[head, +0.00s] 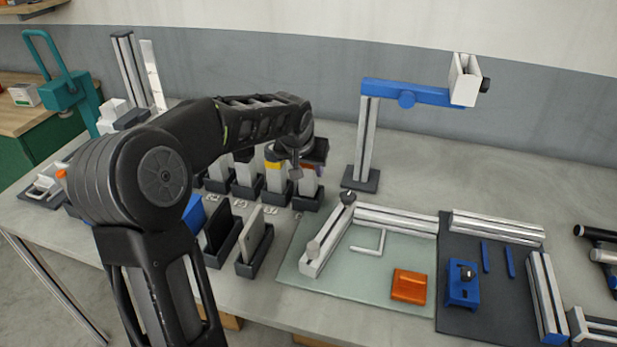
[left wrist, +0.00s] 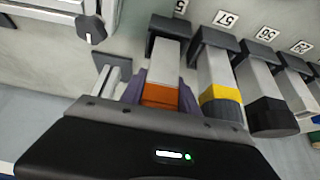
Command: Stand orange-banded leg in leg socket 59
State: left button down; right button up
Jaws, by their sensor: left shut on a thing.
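The orange-banded leg (left wrist: 162,94) is a pale grey post with an orange band near its upper end. It also shows in the head view (head: 310,184). My left gripper (head: 300,170), also seen in the left wrist view (left wrist: 163,98), is shut on it at the orange band, one finger on each side. Its lower end meets a dark socket (left wrist: 167,30), seen in the head view too (head: 308,202); I cannot tell how deep it sits. That socket's label is cut off at the picture's edge. My right gripper is out of view.
A yellow-banded leg (left wrist: 219,95) stands close beside, in the socket labelled 57. A black-ended leg (left wrist: 268,105) and others stand further along the row. A blue-armed stand (head: 368,140) rises behind; a pale mat (head: 350,285) lies right.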

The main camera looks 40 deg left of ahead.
aim_at(308, 178)
pick_arm(q)
jog(key=shift+f, duration=1.55)
jog(key=shift+f, duration=0.15)
jog(key=c, duration=0.9)
grip_release()
jog(key=shift+r, duration=0.25)
jog(key=v, duration=1.2)
jog(key=shift+b, duration=0.35)
jog(key=shift+f, duration=0.1)
